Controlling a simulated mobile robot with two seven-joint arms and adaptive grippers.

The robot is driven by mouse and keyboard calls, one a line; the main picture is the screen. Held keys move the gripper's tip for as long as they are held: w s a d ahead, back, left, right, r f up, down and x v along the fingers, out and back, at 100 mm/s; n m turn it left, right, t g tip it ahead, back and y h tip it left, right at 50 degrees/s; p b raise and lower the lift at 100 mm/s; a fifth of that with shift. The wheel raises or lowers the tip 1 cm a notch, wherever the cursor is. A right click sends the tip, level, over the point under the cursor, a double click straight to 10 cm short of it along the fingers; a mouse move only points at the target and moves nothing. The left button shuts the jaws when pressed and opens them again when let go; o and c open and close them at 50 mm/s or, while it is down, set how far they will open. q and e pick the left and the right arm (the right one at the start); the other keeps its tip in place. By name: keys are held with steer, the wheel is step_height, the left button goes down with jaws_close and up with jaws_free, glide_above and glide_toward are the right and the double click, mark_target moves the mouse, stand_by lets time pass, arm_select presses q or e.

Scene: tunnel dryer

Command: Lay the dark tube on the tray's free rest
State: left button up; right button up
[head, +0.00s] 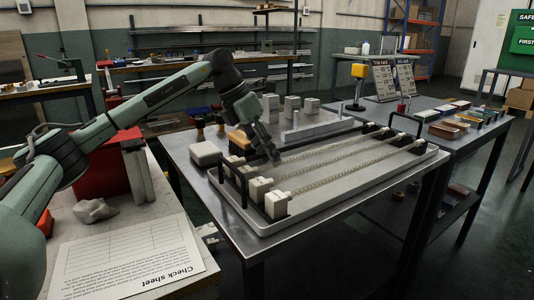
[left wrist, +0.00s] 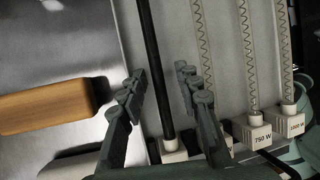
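The dark tube (left wrist: 151,50) is a long black rod with a pale end cap, seen in the left wrist view. It runs between the fingers of my left gripper (left wrist: 163,80), with a gap on both sides. The gripper is open; in the head view my left gripper (head: 274,157) points down over the far-left side of the tray (head: 345,202). The arm and fingers largely hide the dark tube there. Several clear coiled tubes (left wrist: 248,60) lie alongside it, with end blocks marked 750 W and 1000 W. I cannot tell which rest is free. My right gripper is not in view.
A wooden-handled item (left wrist: 45,104) lies left of the tray. A white block (head: 206,154) and several grey blocks (head: 292,106) stand near the tray. A black hoop handle (head: 235,182) rises at the tray's near-left end. A check sheet (head: 130,258) lies on the nearer table.

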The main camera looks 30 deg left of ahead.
arm_select(q)
steer(key=v, duration=1.2)
steer(key=shift+s, duration=0.1)
stand_by(0.4)
